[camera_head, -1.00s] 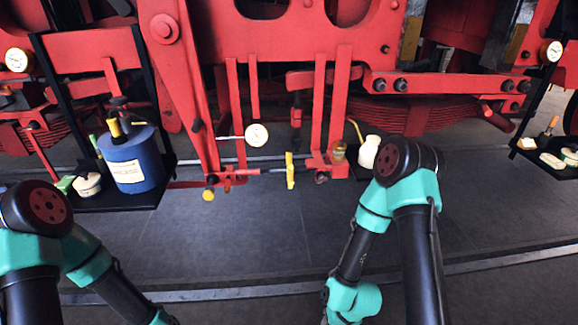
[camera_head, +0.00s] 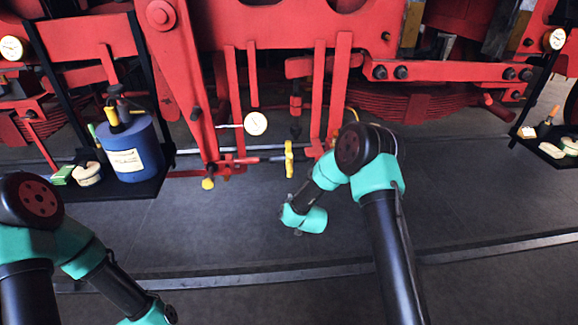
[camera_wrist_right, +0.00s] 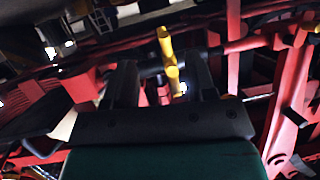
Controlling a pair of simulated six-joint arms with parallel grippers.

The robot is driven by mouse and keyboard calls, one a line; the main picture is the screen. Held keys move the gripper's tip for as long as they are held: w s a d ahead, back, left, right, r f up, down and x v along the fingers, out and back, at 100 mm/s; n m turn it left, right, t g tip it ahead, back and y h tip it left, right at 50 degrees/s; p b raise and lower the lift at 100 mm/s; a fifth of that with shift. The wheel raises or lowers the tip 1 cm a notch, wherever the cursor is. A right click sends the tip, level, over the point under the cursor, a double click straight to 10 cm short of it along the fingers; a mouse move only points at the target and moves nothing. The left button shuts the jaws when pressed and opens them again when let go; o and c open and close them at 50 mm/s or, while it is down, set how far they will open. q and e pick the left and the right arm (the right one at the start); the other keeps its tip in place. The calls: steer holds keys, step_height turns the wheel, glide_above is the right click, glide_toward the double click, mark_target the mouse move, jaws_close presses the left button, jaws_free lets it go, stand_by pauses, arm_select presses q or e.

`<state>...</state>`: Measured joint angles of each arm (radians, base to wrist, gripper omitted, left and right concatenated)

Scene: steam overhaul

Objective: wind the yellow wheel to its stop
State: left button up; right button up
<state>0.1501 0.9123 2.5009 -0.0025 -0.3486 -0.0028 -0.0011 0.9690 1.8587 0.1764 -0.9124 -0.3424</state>
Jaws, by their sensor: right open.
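The yellow wheel (camera_head: 289,158) shows nearly edge-on at the end of a horizontal rod under the red frame. In the right wrist view the wheel (camera_wrist_right: 168,62) stands upright, between and beyond my two dark fingers. My right gripper (camera_wrist_right: 161,68) is open, and no finger visibly touches the wheel. In the head view my right wrist is below and slightly right of the wheel, and its fingers cannot be made out. My left arm is at the lower left, with its gripper outside the picture.
A blue can (camera_head: 132,150) stands on a black shelf (camera_head: 118,196) at left. A white round gauge (camera_head: 256,123) is up and left of the wheel. Red bars (camera_head: 318,100) hang close right of it. The grey floor (camera_head: 200,235) below is clear.

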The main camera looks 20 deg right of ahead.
mark_target(290, 159)
steer(key=w+r+t+h, duration=0.1)
steer(key=w+r, duration=0.1)
steer(key=r, duration=0.1)
steer(key=w+r+t, duration=0.1)
steer(key=w+r, duration=0.2)
steer(key=r, duration=0.1)
steer(key=w+r+t+h, duration=0.1)
steer(key=w+r+t, duration=0.1)
steer(key=w+r, duration=0.1)
steer(key=shift+w+a+r+m+h, duration=0.2)
steer(key=shift+w+m+h, duration=0.05)
steer(key=shift+m+h, duration=0.05)
steer(key=shift+w+d+f, duration=0.1)
steer(key=shift+w+d, duration=0.05)
steer(key=shift+w, duration=0.85)
steer(key=shift+w+d+r, duration=0.1)
steer(key=shift+w+d, duration=0.1)
steer(key=shift+w, duration=0.75)
steer(key=shift+w+d+f, duration=0.1)
steer(key=shift+w+d, duration=0.05)
steer(key=shift+w, duration=0.85)
steer(key=shift+c, duration=0.3)
jaws_close()
steer(key=shift+f, duration=0.1)
